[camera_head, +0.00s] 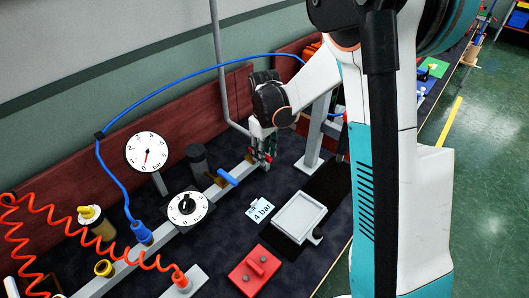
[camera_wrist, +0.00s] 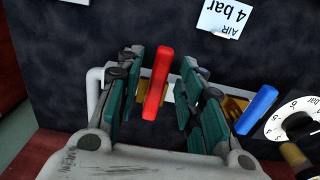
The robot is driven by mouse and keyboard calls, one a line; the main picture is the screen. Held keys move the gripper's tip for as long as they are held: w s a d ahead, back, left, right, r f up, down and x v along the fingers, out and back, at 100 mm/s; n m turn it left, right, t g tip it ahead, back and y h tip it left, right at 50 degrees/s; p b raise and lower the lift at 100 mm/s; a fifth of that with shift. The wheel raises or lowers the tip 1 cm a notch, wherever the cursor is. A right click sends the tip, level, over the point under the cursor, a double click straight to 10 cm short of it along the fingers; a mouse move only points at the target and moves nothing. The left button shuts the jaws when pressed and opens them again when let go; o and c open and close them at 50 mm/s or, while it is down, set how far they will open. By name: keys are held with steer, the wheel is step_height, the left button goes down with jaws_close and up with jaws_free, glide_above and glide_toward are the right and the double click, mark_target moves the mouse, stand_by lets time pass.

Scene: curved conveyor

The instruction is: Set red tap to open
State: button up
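The red tap has a long red handle (camera_wrist: 158,83), seen in the wrist view standing roughly crosswise to the pale pipe behind it. My gripper (camera_wrist: 160,84) is open, with one green-padded finger on each side of the handle. Gaps show between the handle and both pads, so I see no contact. In the head view my gripper (camera_head: 262,150) is at the far end of the pipe and mostly hides the red tap; only a little red shows there.
A blue tap handle (camera_wrist: 257,109) is close beside my gripper, also seen in the head view (camera_head: 227,176). A dial (camera_head: 187,207), a gauge (camera_head: 147,152) and a "4 bar" card (camera_head: 261,209) are nearby. A grey upright pipe (camera_head: 220,70) rises behind my gripper.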

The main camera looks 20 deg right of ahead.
jaws_close()
steer(key=shift+a, duration=0.1)
steer(key=shift+w+a+m+p, duration=0.25)
steer(key=shift+a+m, duration=1)
steer(key=shift+m, duration=1.75)
steer(key=shift+w+a+m+p, duration=0.1)
steer(key=shift+w+a+m, duration=0.35)
steer(key=shift+a+m, duration=1.65)
steer(key=shift+w+a+m+p, duration=0.1)
steer(key=shift+w+a+m, duration=0.25)
steer(key=shift+m, duration=3.55)
